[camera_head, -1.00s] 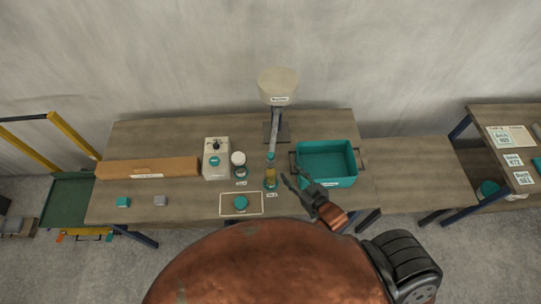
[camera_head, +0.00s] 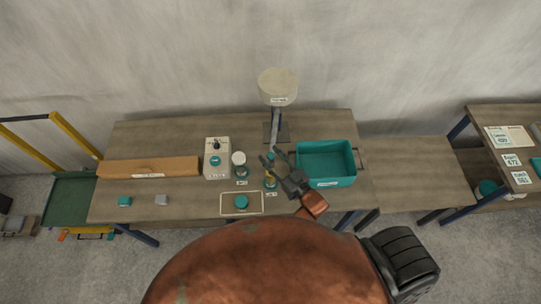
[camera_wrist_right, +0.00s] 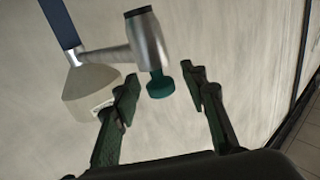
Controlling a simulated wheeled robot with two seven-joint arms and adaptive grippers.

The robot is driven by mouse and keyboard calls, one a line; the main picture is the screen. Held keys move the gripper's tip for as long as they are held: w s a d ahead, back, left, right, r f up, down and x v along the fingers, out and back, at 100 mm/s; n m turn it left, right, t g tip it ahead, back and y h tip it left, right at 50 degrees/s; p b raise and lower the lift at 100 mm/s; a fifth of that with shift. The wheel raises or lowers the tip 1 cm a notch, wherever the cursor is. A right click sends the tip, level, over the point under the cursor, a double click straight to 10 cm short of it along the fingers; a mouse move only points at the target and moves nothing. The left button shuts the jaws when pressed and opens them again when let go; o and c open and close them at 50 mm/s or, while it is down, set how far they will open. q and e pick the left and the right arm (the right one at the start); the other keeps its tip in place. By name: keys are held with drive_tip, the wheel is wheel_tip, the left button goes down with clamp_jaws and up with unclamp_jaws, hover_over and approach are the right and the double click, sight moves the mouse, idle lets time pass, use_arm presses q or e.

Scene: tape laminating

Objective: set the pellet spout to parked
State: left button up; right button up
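The pellet spout (camera_head: 276,124) is a grey tube running down from a pale hopper (camera_head: 278,86) on a stand at the back of the table. In the right wrist view the metal spout (camera_wrist_right: 149,42) carries a teal knob (camera_wrist_right: 158,84). My right gripper (camera_head: 273,156) is at the lower end of the spout and partly hides it. In the right wrist view the fingers of my right gripper (camera_wrist_right: 162,78) are open, one on each side of the knob, with gaps showing. My left gripper is not in view.
A small jar (camera_head: 270,182) stands below the spout, partly hidden by my gripper. A teal bin (camera_head: 340,182) is close on the right. A white box (camera_head: 217,160) and a white-capped jar (camera_head: 239,158) stand on the left. A teal piece (camera_head: 241,202) lies on a framed mat.

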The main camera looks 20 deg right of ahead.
drive_tip(key=shift+w, duration=0.15)
drive_tip(key=shift+c, duration=0.4)
clamp_jaws()
